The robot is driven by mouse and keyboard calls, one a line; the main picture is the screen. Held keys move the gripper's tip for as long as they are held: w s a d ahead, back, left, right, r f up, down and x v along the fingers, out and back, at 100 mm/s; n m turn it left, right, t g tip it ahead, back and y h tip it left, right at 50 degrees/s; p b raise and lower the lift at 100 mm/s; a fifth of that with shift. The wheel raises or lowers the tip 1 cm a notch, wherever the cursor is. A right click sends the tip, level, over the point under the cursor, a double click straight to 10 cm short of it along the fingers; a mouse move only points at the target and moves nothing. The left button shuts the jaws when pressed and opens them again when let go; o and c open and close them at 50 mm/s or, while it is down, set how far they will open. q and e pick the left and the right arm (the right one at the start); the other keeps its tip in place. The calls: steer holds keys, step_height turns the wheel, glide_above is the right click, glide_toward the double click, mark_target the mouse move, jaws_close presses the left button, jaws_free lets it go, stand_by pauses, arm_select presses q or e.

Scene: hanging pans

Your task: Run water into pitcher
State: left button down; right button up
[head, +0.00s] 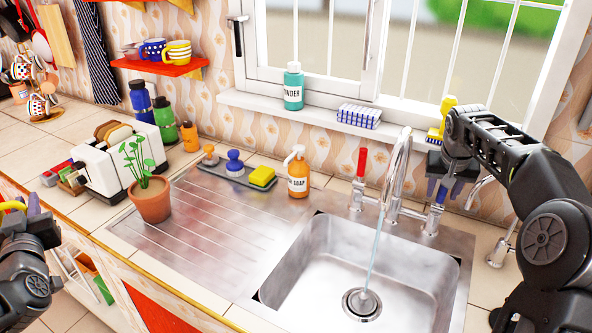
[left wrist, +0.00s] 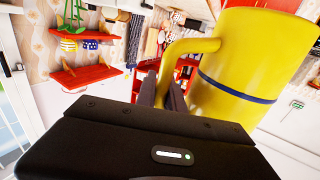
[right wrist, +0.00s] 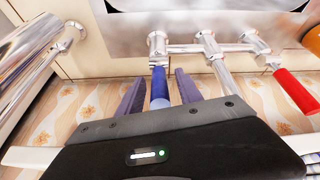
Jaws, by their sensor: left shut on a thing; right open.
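The yellow pitcher (left wrist: 255,55) with a blue band fills the right of the left wrist view. My left gripper (left wrist: 170,88) is shut on its handle; in the head view only a yellow bit of the pitcher (head: 12,206) shows at the left edge. My right gripper (head: 452,188) is open, its fingers on either side of the blue tap handle (right wrist: 159,88). Whether they touch it, I cannot tell. Water (head: 374,245) runs from the chrome faucet (head: 397,165) into the empty sink (head: 323,265). The red tap handle (head: 362,162) is to the left of the faucet.
A toaster (head: 110,165) is further left. The drainboard's middle is clear.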

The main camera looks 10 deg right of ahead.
jaws_close()
stand_by(0.3)
stand_by(1.1)
